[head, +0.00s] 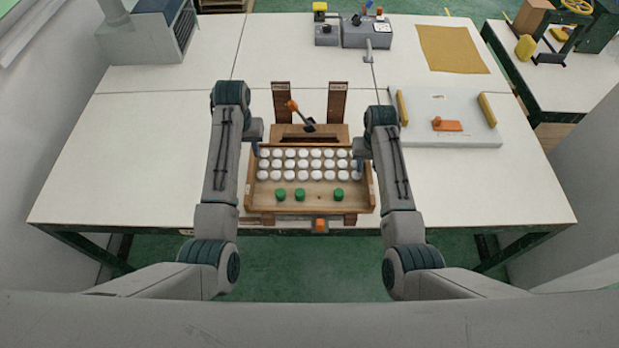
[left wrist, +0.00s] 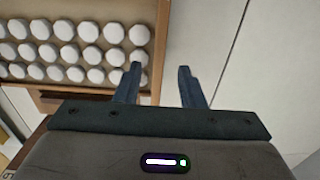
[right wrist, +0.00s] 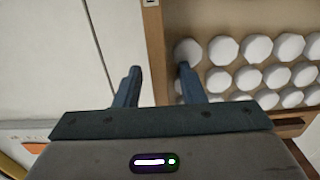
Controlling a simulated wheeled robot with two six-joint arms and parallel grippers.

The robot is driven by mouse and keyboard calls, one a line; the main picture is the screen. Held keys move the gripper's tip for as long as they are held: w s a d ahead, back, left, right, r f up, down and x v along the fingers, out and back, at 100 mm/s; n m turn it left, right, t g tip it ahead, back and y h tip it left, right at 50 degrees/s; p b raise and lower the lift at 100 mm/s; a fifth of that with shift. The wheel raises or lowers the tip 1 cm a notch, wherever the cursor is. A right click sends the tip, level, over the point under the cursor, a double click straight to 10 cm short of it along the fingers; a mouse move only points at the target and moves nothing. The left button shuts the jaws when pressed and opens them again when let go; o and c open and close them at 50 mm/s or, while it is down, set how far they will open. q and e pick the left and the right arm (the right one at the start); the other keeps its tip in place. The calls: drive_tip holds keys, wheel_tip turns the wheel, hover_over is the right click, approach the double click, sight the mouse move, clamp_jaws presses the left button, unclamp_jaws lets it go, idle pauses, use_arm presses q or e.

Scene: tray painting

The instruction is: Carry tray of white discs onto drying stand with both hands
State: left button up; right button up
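The wooden tray (head: 262,204) stands near the table's front edge, with rows of white discs (head: 303,164) and three green pieces (head: 300,194) along its front. Behind it is a wooden stand with two dark uprights (head: 337,101), probably the drying stand. My left gripper (head: 257,147) is at the tray's left wall; in its wrist view the open fingers (left wrist: 158,75) lie either side of that wall. My right gripper (head: 364,155) is at the right wall, its open fingers (right wrist: 160,75) either side of it. Neither visibly grips; finger depth is unclear.
An orange-tipped lever (head: 300,114) stands between the uprights. A white board (head: 455,105) with yellow handles lies to the right. A grey device (head: 367,33) and a tan sheet (head: 452,50) are at the back.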

drive_tip(key=shift+r, duration=0.2)
use_arm(q)
wheel_tip(320, 180, up, 5)
drive_tip(key=shift+r, duration=0.1)
use_arm(e)
wheel_tip(320, 180, up, 12)
drive_tip(key=shift+f, duration=0.2)
idle(0.4)
